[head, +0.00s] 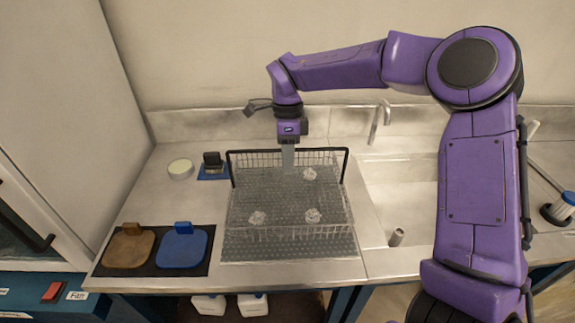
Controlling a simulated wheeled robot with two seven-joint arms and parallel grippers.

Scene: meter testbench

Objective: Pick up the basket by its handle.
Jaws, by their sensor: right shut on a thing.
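The wire basket (290,232) stands on the metal counter left of the sink, with several small clear glass-like items inside. I cannot tell whether the basket is lifted off the counter. My left gripper is not in view.
A sink with a faucet (379,122) lies right of the basket. Brown (128,248) and blue (183,248) pads lie on a black mat at the front left. A white round dish (180,169) and a black item (212,162) on a blue base stand behind them.

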